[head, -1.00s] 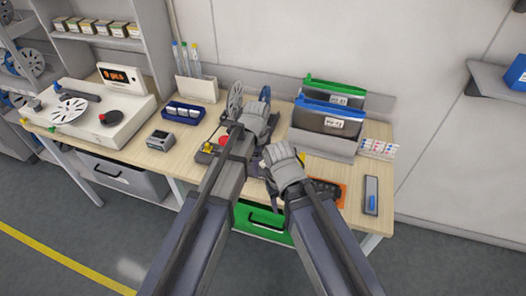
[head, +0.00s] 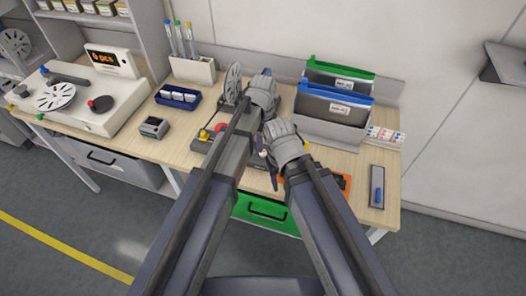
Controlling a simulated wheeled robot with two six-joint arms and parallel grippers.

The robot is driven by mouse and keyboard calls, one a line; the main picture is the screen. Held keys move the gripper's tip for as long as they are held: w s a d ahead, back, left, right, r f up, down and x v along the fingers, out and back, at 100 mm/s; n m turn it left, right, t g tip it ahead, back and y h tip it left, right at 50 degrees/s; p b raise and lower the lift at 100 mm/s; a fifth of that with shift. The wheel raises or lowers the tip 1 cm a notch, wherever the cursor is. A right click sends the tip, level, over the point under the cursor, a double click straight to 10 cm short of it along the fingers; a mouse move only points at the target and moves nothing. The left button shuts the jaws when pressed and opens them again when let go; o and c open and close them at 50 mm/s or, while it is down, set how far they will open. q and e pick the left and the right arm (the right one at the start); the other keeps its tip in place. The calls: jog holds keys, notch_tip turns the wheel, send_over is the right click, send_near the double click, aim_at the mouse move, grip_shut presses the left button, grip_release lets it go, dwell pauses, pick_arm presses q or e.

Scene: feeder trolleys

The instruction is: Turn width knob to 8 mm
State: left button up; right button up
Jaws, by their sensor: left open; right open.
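A dark feeder device with a yellow knob (head: 204,135) and a red round part (head: 221,127) lies mid-bench, largely hidden behind my arms. I cannot tell which part is the width knob, and no width reading is legible. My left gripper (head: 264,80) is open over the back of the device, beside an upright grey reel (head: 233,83). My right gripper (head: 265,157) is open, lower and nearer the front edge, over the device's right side. The fingertips of both are mostly hidden, so I cannot tell whether they touch anything.
A file holder with green and blue folders (head: 333,104) stands right of my grippers. An orange tray (head: 342,183) and a grey tray with a blue item (head: 377,187) lie at the right. At left are a small grey box (head: 154,127), a blue tray (head: 178,97) and a counting machine (head: 108,116).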

aim_at(263, 154)
pick_arm(q)
notch_tip(263, 154, down, 6)
jog(key=b, duration=0.5)
jog(key=shift+r, duration=0.1)
grip_shut()
